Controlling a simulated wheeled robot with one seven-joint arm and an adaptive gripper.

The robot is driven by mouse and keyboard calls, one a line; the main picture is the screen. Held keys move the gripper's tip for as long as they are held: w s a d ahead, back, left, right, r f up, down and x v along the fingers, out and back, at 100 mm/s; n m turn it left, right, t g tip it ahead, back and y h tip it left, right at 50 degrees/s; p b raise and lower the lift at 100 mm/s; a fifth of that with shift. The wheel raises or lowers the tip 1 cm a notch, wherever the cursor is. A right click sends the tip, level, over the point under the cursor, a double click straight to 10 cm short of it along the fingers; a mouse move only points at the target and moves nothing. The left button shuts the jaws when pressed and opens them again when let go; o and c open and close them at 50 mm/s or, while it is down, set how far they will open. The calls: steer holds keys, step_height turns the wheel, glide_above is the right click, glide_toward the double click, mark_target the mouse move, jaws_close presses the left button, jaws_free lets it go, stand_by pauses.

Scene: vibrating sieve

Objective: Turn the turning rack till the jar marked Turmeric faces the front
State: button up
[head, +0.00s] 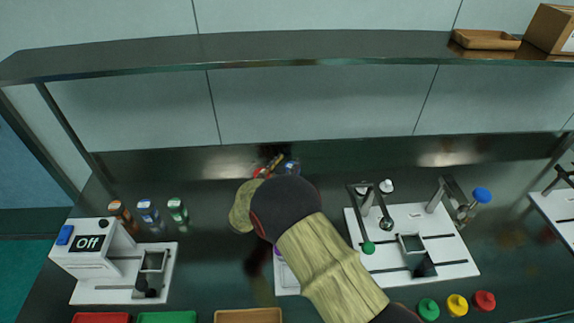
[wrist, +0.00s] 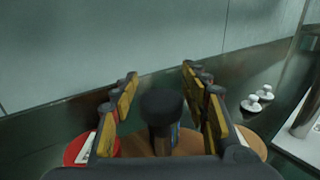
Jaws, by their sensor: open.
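The turning rack's round wooden top (wrist: 252,141) shows in the wrist view, partly covered by my fingers. A dark-capped jar or post (wrist: 162,104) with a bluish lower part stands on it between my fingers. My gripper (wrist: 159,74) is open, with one yellow-padded finger on each side of that piece; I cannot tell whether they touch it. A red round item (wrist: 76,151) shows at the left, partly behind a finger. In the head view my arm hides most of the rack, and a blue jar (head: 291,167) peeks out behind it. No Turmeric label is readable.
Several small jars (head: 148,211) stand left, behind a white machine (head: 92,247) reading Off. A white board with levers (head: 440,258) is on the right. A shelf (head: 320,50) crosses above.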

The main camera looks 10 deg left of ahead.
steer(key=shift+w+d, duration=0.1)
steer(key=shift+c, duration=0.9)
jaws_close()
